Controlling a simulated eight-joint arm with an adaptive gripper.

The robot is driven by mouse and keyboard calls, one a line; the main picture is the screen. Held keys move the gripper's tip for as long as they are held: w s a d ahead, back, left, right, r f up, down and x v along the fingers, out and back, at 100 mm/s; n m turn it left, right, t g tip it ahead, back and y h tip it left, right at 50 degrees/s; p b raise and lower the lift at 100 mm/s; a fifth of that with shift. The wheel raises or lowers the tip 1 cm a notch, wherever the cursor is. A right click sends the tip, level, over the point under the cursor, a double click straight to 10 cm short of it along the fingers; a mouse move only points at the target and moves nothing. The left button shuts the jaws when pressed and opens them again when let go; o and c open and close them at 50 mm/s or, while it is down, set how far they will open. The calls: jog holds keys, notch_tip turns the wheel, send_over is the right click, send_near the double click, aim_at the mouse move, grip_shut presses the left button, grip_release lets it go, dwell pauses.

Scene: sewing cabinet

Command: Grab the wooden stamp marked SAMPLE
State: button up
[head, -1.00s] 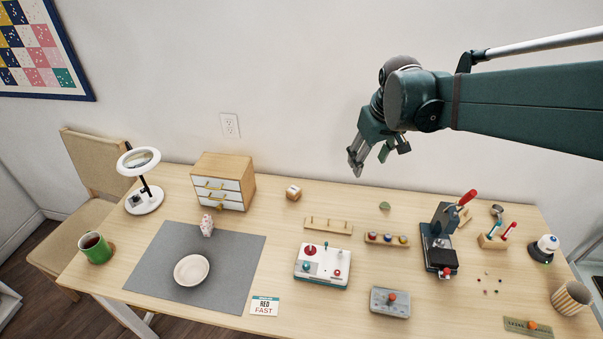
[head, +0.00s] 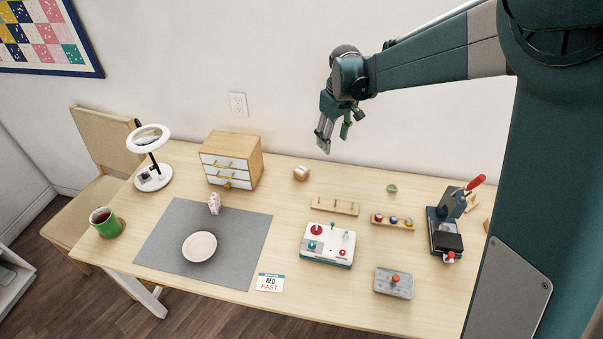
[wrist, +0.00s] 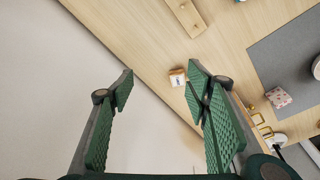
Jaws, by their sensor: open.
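A small wooden block with a pale marked face (head: 301,173) stands at the back of the table, right of the drawer cabinet; it may be the stamp, but its lettering is too small to read. It also shows in the wrist view (wrist: 178,77), beyond my fingers and close to the right one. My gripper (head: 334,138) is open and empty, up in the air near the wall, above and to the right of the block. In the wrist view, my gripper (wrist: 160,88) has its two green fingers wide apart with nothing between them.
The drawer cabinet (head: 248,160) stands left of the block. A pegged wooden strip (head: 335,206) and a white control box (head: 327,245) lie nearer the front. A grey mat (head: 160,238) with a bowl (head: 199,246) is at left. Bare tabletop surrounds the block.

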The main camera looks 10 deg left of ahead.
aim_at(301, 169)
jog(key=w+a+f+n, duration=0.1)
jog(key=a+f, duration=0.3)
jog(key=f, duration=0.1)
jog(key=w+a+f+n+g, duration=0.1)
jog(key=w+a+f, duration=0.1)
jog(key=a+f, duration=0.2)
jog(key=w+a+f+n, duration=0.1)
jog(key=w+a+f, duration=0.1)
jog(key=a+f, duration=0.2)
jog(key=shift+w+a+f+g+h, duration=0.1)
jog(key=shift+a+f+g+h, duration=0.05)
jog(key=shift+f, duration=0.4)
jog(key=shift+w+a+f+g+h, duration=0.1)
jog(key=shift+f+g+h, duration=0.05)
jog(key=shift+f, duration=0.4)
jog(key=shift+f, duration=1.3)
jog(key=shift+a+f+b, duration=0.15)
jog(key=shift+f+b, duration=0.45)
jog(key=shift+f, duration=2)
jog(key=c, duration=1)
